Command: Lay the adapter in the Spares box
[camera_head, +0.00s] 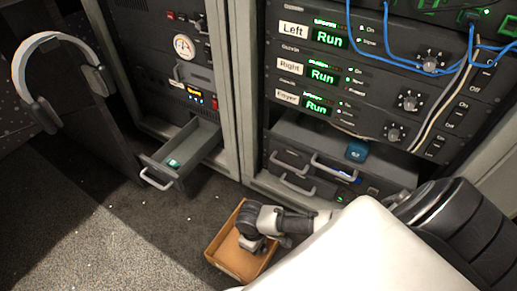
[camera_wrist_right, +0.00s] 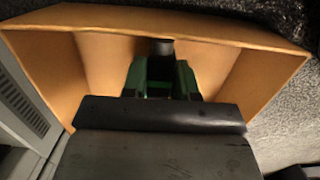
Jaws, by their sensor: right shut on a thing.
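An open orange-brown box (camera_head: 226,256), which I take for the Spares box, stands on the floor in front of the racks; I see no label on it. My right gripper (camera_head: 252,244) is low over the box, pointing down into it. In the right wrist view the box wall (camera_wrist_right: 255,75) surrounds the gripper. There a green and dark thing (camera_wrist_right: 160,80), seemingly the adapter, shows at the jaws, which are shut on it. Its lower part is hidden by the gripper body. I cannot tell whether it touches the box floor. My left gripper is out of view.
An open drawer (camera_head: 203,140) with a small teal thing (camera_head: 174,163) juts out left of the box. A blue-teal thing (camera_head: 356,151) sits in the right rack above drawer handles (camera_head: 292,187). Headphones (camera_head: 45,110) hang at left. Carpet (camera_head: 120,240) left of the box is clear.

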